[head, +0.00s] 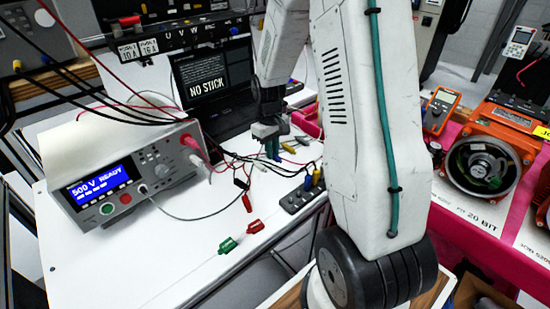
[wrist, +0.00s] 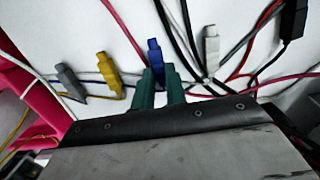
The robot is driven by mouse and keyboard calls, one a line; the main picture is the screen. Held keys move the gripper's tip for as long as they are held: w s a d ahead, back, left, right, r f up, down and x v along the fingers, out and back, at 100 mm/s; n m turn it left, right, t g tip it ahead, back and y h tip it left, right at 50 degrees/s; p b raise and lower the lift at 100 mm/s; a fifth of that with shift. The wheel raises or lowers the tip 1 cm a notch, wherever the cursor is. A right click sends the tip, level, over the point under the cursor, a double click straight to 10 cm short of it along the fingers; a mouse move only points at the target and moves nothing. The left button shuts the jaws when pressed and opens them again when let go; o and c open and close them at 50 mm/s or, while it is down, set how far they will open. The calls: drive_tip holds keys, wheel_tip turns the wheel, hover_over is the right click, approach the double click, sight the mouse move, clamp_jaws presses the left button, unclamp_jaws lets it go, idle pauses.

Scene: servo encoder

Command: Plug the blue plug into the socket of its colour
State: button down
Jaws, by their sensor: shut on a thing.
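The blue plug (wrist: 155,50) shows in the wrist view between the two teal fingertips of my gripper (wrist: 160,82). My gripper is shut on it, low over the white table among the loose leads. In the head view my gripper (head: 272,150) hangs above the back of the table, and the plug is hard to make out there. A dark socket block (head: 291,203) lies at the table's right edge, in front and to the right of my gripper. A blue piece (head: 308,183) and a yellow piece (head: 316,176) stand at its far end. My arm partly crowds that side.
A grey plug (wrist: 66,73), a yellow plug (wrist: 103,64) and a white plug (wrist: 211,45) lie near the gripper with tangled cables. A tester with a lit display (head: 98,182) stands left. Red and green clips (head: 240,236) lie in front. The front table is mostly clear.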

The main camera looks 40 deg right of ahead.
drive_tip(key=shift+r, duration=0.1)
drive_tip(key=shift+r, duration=2.45)
drive_tip(key=w+a+r+n+t+y, duration=0.1)
drive_tip(key=w+a+r+t, duration=0.3)
drive_tip(key=r, duration=0.6)
drive_tip(key=w+a+r+t+y, duration=0.1)
drive_tip(key=w+a+r+t, duration=0.35)
drive_tip(key=r, duration=0.55)
wheel_tip(320, 180, up, 20)
drive_tip(key=r+n+t+y, duration=0.1)
drive_tip(key=n+t+y, duration=0.15)
drive_tip(key=t, duration=0.65)
hover_over(168, 29)
drive_tip(key=shift+m+y, duration=0.25)
drive_tip(key=f, duration=0.4)
drive_tip(key=shift+s+a, duration=0.1)
drive_tip(key=shift+s, duration=0.2)
drive_tip(key=shift+f, duration=0.5)
drive_tip(key=shift+f, duration=0.1)
drive_tip(key=shift+f, duration=0.85)
